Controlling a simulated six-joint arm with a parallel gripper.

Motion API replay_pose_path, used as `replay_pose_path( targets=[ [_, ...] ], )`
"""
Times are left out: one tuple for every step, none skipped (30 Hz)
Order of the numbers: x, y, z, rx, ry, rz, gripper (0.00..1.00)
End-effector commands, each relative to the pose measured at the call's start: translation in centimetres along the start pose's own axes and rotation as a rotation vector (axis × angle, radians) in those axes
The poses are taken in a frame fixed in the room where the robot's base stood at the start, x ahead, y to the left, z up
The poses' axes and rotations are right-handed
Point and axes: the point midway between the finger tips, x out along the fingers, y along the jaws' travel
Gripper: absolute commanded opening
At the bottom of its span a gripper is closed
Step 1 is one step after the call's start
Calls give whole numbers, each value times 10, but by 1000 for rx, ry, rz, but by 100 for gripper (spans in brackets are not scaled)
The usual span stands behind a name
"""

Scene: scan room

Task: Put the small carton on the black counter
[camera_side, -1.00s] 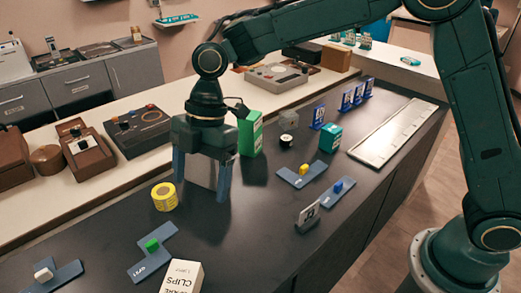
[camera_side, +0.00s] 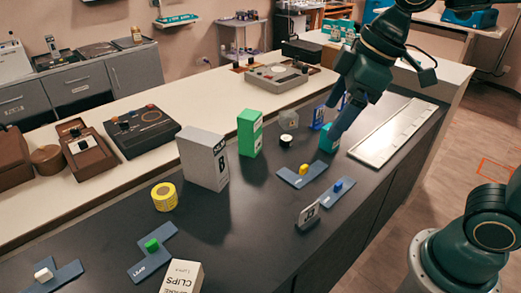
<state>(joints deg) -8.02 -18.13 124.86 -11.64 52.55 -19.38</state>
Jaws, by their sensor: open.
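The small teal carton (camera_side: 324,144) stands on the black counter (camera_side: 270,225), partly hidden by my gripper (camera_side: 333,137). My gripper is open and reaches down from the upper right, its fingers seen nearly edge-on. The tips are at or just in front of the carton; I cannot tell whether they touch it or straddle it. A larger grey carton (camera_side: 204,160) stands upright on the counter to the left, with a green carton (camera_side: 250,133) behind it. A white clips carton (camera_side: 182,277) is at the front edge of the picture.
A long pale tray (camera_side: 392,135) lies to the right. The counter's front centre is clear.

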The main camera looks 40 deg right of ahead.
Motion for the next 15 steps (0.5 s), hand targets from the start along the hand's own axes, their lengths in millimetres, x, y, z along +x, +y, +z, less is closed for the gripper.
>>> replay_pose_path(
  targets=[
    [-6, 1, 13, 57, 10, 24, 80],
    [-8, 1, 20, 93, 14, 37, 80],
    [-12, 2, 30, 140, 21, 53, 80],
    [-14, 2, 37, 174, 25, 65, 80],
    [-15, 2, 44, 209, 30, 78, 80],
    [-18, 2, 54, 256, 37, 94, 80],
    [-19, 2, 61, 291, 42, 106, 80],
    [-20, 2, 68, 324, 48, 118, 80],
    [-21, 1, 78, 370, 55, 133, 80],
    [-22, 1, 84, 401, 61, 145, 80],
    [-23, 1, 90, 431, 66, 154, 80],
    [-23, 0, 98, 468, 72, 166, 80],
    [-23, 0, 103, 494, 77, 176, 80],
    [-23, 0, 108, 517, 81, 183, 80],
    [-23, -1, 113, 544, 87, 191, 80]
  ],
)
